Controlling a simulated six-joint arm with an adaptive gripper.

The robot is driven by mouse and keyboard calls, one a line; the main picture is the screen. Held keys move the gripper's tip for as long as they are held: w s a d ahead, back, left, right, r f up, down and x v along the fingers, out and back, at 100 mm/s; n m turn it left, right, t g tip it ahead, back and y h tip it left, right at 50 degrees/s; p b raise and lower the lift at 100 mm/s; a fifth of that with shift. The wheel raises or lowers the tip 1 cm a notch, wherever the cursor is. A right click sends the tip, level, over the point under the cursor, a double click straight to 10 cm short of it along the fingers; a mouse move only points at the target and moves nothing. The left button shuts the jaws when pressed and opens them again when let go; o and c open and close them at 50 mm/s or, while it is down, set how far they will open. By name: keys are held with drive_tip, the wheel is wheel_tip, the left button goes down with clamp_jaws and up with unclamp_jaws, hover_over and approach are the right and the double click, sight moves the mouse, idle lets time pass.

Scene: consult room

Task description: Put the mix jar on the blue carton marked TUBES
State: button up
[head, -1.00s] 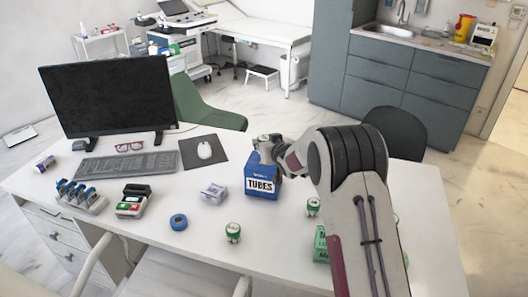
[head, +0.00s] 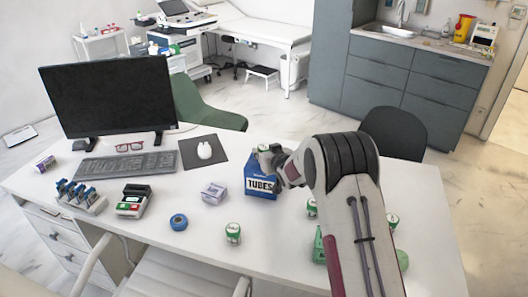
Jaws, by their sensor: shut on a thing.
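The blue carton marked TUBES (head: 261,187) stands upright on the white desk, its white label facing me. My gripper (head: 268,156) is at the carton's top right edge, shut on a small jar with a greenish top (head: 263,148), which I take to be the mix jar. The jar is at the carton's top; whether it touches the carton I cannot tell. The fingers and the jar's lower part are largely hidden by my wrist and by their small size.
White jars with green marks stand on the desk at front (head: 233,233), beside my arm (head: 312,207) and right of it (head: 392,221).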

drive_tip(key=shift+f, duration=0.15)
drive_tip(key=o, duration=1.1)
drive_tip(key=shift+r, duration=0.2)
drive_tip(key=v, duration=1.2)
idle(0.4)
